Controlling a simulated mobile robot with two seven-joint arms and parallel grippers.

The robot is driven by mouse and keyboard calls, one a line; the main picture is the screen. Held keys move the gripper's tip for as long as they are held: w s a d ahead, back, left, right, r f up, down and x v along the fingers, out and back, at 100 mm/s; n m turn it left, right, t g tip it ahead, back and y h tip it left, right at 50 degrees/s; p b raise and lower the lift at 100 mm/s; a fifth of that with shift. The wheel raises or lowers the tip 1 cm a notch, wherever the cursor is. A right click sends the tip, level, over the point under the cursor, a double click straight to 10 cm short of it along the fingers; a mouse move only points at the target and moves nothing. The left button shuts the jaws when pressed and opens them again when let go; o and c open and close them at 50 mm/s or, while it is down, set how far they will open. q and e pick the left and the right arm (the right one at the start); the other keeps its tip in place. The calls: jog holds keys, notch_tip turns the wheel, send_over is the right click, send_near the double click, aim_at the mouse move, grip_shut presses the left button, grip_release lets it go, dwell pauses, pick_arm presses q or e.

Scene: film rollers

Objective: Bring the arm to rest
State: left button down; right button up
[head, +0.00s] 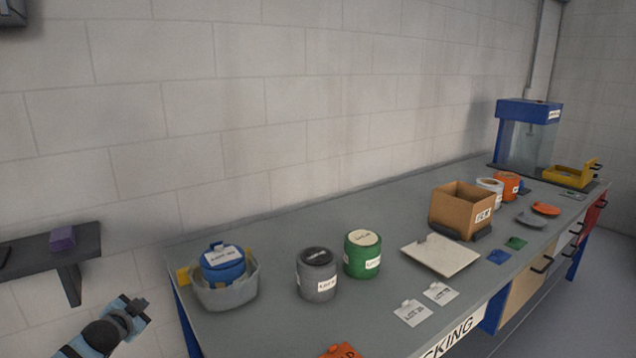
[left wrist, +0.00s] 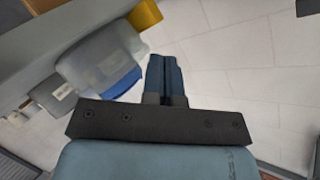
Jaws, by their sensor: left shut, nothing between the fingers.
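My left gripper (head: 136,306) is at the lower left of the head view, to the left of the bench's near end and apart from it. In the left wrist view its two blue fingers (left wrist: 166,80) are together with nothing between them. My right gripper is in neither view.
The grey bench (head: 255,324) runs to the far right. A grey tub (head: 222,294) with a blue lidded container (head: 222,266) stands closest to my left gripper. Grey (head: 317,279) and green (head: 362,260) canisters and a cardboard box (head: 458,207) stand farther along. A dark wall shelf (head: 85,248) is at left.

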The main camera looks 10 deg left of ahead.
pick_arm(q)
jog(key=s+d+f+g+h, duration=0.1)
jog(key=s+d+f+h, duration=0.1)
jog(key=s+d+f, duration=0.6)
jog(key=s+d+f+n+g+h, duration=0.1)
jog(key=s+d+f, duration=0.3)
jog(key=d, duration=0.7)
jog(key=s+d+f+g+h, duration=0.15)
jog(key=s+d+f, duration=0.25)
jog(key=s+d, duration=0.45)
jog(key=s+d+r+n+h, duration=0.1)
jog(key=s+d, duration=0.3)
jog(key=d, duration=0.3)
jog(key=s+d+n+h, duration=0.1)
jog(key=s+d, duration=0.4)
jog(key=d, duration=0.1)
notch_tip(320, 180, up, 15)
jog(key=p, duration=1.8)
jog(key=shift+s+a+r+t, duration=0.15)
jog(key=shift+s+a+t, duration=0.2)
jog(key=shift+a, duration=0.1)
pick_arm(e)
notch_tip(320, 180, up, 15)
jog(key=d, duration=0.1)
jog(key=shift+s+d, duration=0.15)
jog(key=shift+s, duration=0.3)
